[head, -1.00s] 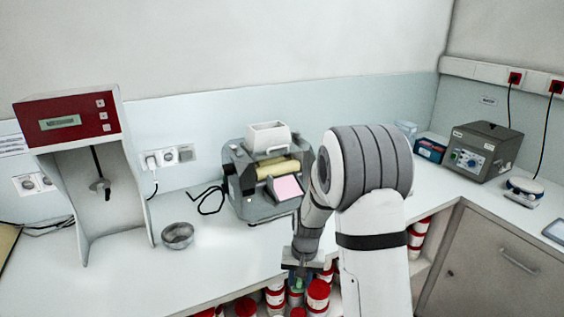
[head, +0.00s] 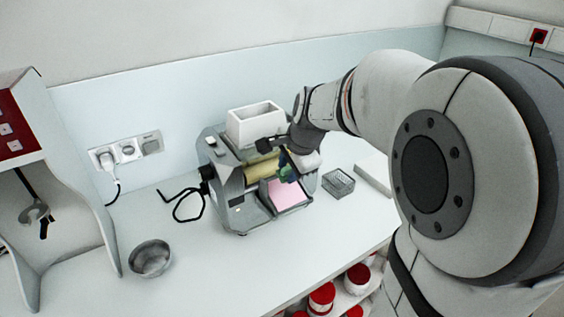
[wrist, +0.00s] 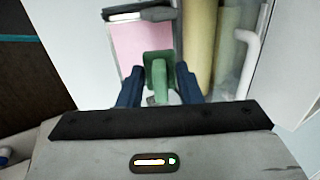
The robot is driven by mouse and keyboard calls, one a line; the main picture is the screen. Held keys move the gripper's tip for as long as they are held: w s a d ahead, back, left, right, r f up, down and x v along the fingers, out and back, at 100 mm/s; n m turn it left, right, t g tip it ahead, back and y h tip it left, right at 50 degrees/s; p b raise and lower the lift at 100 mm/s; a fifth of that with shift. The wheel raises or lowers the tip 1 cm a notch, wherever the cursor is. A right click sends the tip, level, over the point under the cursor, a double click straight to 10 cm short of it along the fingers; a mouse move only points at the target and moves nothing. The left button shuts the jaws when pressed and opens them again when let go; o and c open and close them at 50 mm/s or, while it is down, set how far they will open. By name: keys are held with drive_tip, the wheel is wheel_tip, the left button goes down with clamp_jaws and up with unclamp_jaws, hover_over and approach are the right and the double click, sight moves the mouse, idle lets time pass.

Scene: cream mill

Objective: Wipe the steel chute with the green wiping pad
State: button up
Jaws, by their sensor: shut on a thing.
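My gripper (head: 288,163) is at the front of the grey mill, its blue fingers shut on the green wiping pad (wrist: 158,75). In the head view the pad (head: 288,174) shows as a small green patch between the fingers. The steel chute (head: 263,197) slopes out at the mill's front, below the rollers, with a flat pink area (head: 290,194) on it. In the wrist view the pad is at the near edge of the pink area (wrist: 140,45). I cannot tell whether the pad touches the chute.
The mill's brass-coloured roller (head: 262,169) lies just behind the chute, beneath a white hopper (head: 256,124). A steel bowl (head: 150,258) stands left on the white bench, and a wire basket (head: 338,183) stands right of the mill. Red-lidded jars (head: 322,297) sit below the bench.

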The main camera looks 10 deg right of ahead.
sight(284, 178)
drive_tip(key=shift+w+a+f+b, duration=0.15)
drive_tip(key=shift+f+b, duration=0.2)
drive_tip(key=shift+f, duration=0.25)
drive_tip(key=b+x, duration=0.1)
drive_tip(key=x, duration=0.2)
drive_tip(key=shift+b, duration=0.4)
drive_tip(key=s, duration=0.1)
drive_tip(key=s+b, duration=0.1)
drive_tip(key=s+d+f, duration=0.1)
drive_tip(key=shift+s+d+f+b, duration=0.1)
drive_tip(key=shift+s+f+b, duration=0.05)
drive_tip(key=shift+s+b, duration=0.35)
drive_tip(key=shift+w+f, duration=0.15)
drive_tip(key=shift+f, duration=0.35)
drive_tip(key=shift+r, duration=0.1)
